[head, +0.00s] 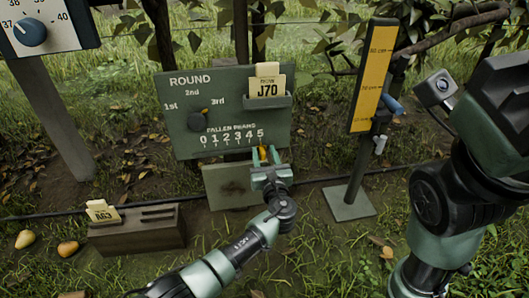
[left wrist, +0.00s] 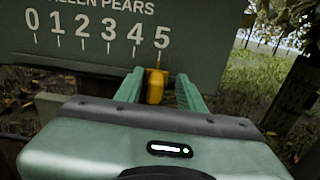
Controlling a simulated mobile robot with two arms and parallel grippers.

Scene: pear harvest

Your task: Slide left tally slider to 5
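The green board (head: 176,135) carries a "FALLEN PEARS" scale marked 0 to 5. The yellow tally slider (head: 262,152) is at the right end of the scale. In the left wrist view the slider (left wrist: 155,87) stands directly below the 5, its thin pointer up towards the numeral. My left gripper (head: 264,157) is at the slider, with one finger on each side. In the left wrist view the gripper (left wrist: 160,88) is open around it, with a gap showing at the right finger. My right arm shows at the right, but its gripper is out of view.
A yellow height gauge (head: 372,75) stands to the right. A brown card block (head: 137,233) and pears (head: 67,249) lie on the ground at lower left.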

